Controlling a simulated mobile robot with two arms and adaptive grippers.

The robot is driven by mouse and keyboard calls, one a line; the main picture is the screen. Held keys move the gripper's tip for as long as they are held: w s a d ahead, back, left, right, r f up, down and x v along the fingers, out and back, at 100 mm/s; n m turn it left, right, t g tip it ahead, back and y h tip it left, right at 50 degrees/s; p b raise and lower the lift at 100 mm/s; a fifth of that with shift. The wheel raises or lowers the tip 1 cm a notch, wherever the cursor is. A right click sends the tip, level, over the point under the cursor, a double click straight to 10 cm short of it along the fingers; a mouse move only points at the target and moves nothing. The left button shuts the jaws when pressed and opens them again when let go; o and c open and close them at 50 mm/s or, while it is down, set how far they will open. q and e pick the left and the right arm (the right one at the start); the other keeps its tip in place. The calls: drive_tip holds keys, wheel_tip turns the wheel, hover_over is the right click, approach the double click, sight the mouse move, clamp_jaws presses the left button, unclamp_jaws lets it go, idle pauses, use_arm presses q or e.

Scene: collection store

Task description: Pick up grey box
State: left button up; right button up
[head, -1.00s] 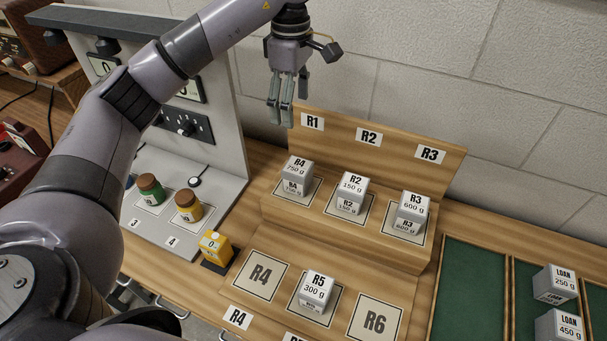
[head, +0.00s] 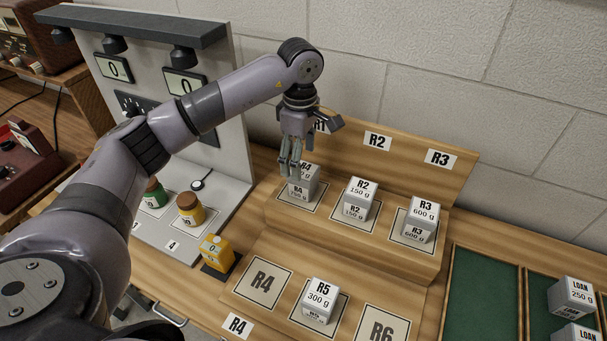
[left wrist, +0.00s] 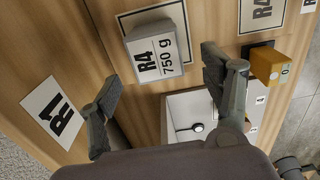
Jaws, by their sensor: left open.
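The grey box marked R4 750 g (head: 306,184) stands on the R1 place of the upper wooden step. It also shows between my fingers in the left wrist view (left wrist: 154,52). My left gripper (head: 290,168) is open and empty, just above and at the left of this box, partly covering its label. Other grey boxes are R2 150 g (head: 358,198) and R3 600 g (head: 421,220) on the upper step, and R5 300 g (head: 320,300) on the lower step. My right gripper is not in view.
The lower R4 (head: 262,284) and R6 (head: 382,328) places are bare. The rack's backboard (head: 405,165) rises behind the boxes.

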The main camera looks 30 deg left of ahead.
sight(303, 182)
use_arm(q)
wheel_tip(303, 182, down, 3)
drive_tip(key=shift+f+p, duration=0.1)
drive_tip(key=shift+p, duration=0.25)
drive_tip(key=shift+d+f+p, duration=0.15)
drive_tip(key=shift+f+p, duration=0.35)
drive_tip(key=shift+p, duration=0.05)
drive_tip(key=f+p, duration=0.1)
drive_tip(key=f, duration=0.2)
drive_tip(key=shift+w+d+f+p, duration=0.15)
drive_tip(key=shift+w+f+p, duration=0.05)
drive_tip(key=shift+f+p, duration=0.2)
drive_tip(key=shift+f, duration=0.35)
drive_tip(key=shift+c, duration=0.4)
clamp_jaws()
drive_tip(key=shift+r, duration=0.15)
